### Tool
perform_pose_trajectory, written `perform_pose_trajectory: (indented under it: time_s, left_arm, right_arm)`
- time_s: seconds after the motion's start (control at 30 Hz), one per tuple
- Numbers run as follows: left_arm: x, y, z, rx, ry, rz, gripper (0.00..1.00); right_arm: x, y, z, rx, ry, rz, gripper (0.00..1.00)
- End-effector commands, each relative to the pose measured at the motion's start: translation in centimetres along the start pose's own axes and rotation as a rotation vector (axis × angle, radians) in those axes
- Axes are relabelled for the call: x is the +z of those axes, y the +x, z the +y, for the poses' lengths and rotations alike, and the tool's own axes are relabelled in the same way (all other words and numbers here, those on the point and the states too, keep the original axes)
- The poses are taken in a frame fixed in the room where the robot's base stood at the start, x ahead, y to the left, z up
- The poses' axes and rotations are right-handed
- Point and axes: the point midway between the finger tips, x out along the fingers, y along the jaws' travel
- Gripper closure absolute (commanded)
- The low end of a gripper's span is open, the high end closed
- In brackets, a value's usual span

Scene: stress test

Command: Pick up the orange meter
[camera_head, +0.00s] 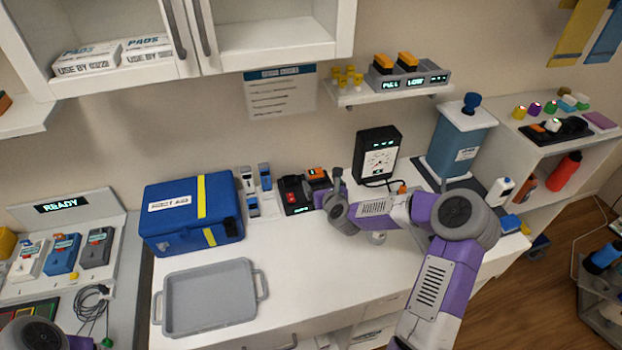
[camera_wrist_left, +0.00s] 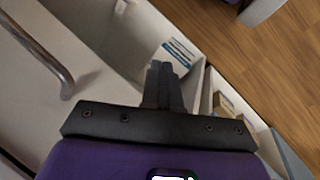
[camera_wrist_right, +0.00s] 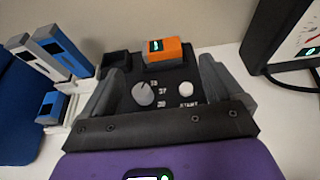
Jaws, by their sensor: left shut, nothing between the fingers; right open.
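An orange meter (camera_wrist_right: 168,53) with a small lit display sits at the back of a black dock (camera_wrist_right: 172,90) on the white counter. It also shows in the head view (camera_head: 315,174), partly beside my right gripper (camera_head: 336,182). In the right wrist view my right gripper (camera_wrist_right: 158,82) is open and empty. Its fingers are spread to either side over the dock, with the dock's knobs between them and the meter beyond the tips. My left gripper (camera_wrist_left: 166,72) is shut and empty in the left wrist view, well away from the dock; the head view does not show its fingers.
A blue case (camera_head: 192,228) and blue-and-white devices (camera_wrist_right: 52,55) stand left of the dock. A black gauge box (camera_head: 377,155) with a cable stands right of it. A grey tray (camera_head: 262,285) lies in front on the counter. The shelf above holds a charger with orange-topped units (camera_head: 408,60).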

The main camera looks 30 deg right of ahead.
Motion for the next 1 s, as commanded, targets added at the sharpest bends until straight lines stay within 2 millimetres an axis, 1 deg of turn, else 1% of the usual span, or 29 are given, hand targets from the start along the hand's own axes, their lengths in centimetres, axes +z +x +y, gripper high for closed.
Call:
perform_pose_trajectory:
  time_s: [0.37,0.5,0.63,0.77,0.97,1.0]
  left_arm:
    - [0.0,0.1,0.0,0.0,0.0,0.0,1.0]
    - [0.0,0.1,0.0,0.0,0.001,0.0,1.0]
    - [0.0,0.2,-0.1,0.0,0.0,0.0,1.0]
    - [0.0,0.2,-0.1,0.0,0.0,0.0,1.0]
    - [0.0,0.2,-0.1,0.0,0.0,0.0,1.0]
    - [0.0,0.2,-0.1,0.0,0.0,0.0,1.0]
  right_arm:
    - [0.0,3.3,0.0,0.001,0.001,-0.001,0.06]
    - [0.0,5.3,-0.1,0.0,0.001,-0.001,0.06]
    - [0.0,6.7,-0.2,0.0,0.0,-0.001,0.06]
    - [0.0,7.4,-0.2,0.0,-0.001,-0.001,0.06]
    - [0.0,7.4,-0.2,0.0,-0.001,0.0,0.06]
    - [0.0,7.4,-0.2,0.0,-0.001,0.0,0.08]
